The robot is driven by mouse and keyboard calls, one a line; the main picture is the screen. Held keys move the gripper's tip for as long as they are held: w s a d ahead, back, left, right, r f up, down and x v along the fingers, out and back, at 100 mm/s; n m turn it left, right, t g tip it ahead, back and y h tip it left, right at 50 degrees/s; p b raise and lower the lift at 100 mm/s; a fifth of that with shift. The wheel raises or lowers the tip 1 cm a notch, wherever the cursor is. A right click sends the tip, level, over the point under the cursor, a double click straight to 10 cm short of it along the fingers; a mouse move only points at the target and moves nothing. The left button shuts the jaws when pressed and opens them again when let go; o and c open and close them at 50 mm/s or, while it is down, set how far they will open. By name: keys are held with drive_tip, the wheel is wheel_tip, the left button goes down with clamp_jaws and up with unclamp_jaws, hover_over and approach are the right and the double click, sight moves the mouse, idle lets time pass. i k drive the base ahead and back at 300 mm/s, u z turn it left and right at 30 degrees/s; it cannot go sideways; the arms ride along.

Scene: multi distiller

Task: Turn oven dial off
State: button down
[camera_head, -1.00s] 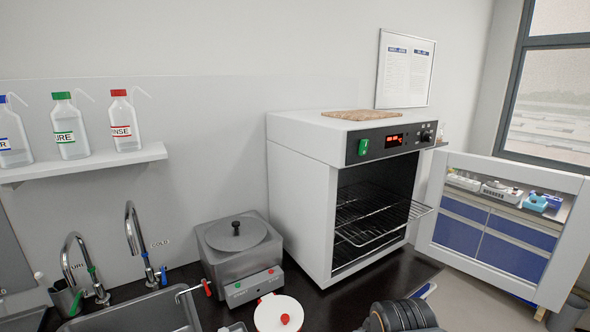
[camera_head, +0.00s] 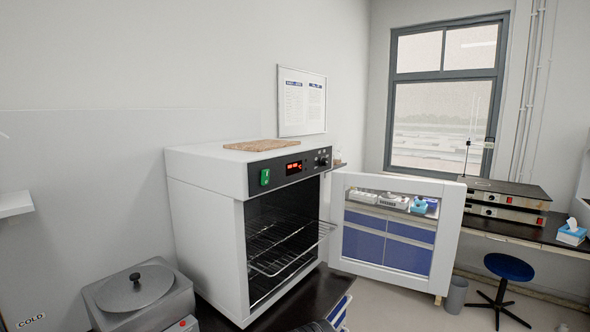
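The white oven (camera_head: 205,215) stands on the dark counter, left of the picture's middle. Its door (camera_head: 452,235) hangs wide open to the right, and a wire rack (camera_head: 300,240) sticks out of the dark chamber. The oven's black control panel (camera_head: 277,174) runs along the top front. It has a green switch (camera_head: 265,177) at its left, a lit red display (camera_head: 294,167) and a small round dial (camera_head: 323,160) at its right end. The dial's setting is too small to read. My gripper is not in view.
A grey lidded bath (camera_head: 140,295) stands on the counter left of the oven. A stool (camera_head: 508,268) and a grey bin (camera_head: 456,295) stand on the floor at right, before a bench with stacked devices (camera_head: 505,197). Floor shows between door and stool.

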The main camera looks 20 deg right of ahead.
sight(323, 161)
drive_tip(key=k, duration=1)
drive_tip(key=z, duration=1.05)
drive_tip(key=i, duration=1.8)
drive_tip(key=u, duration=0.75)
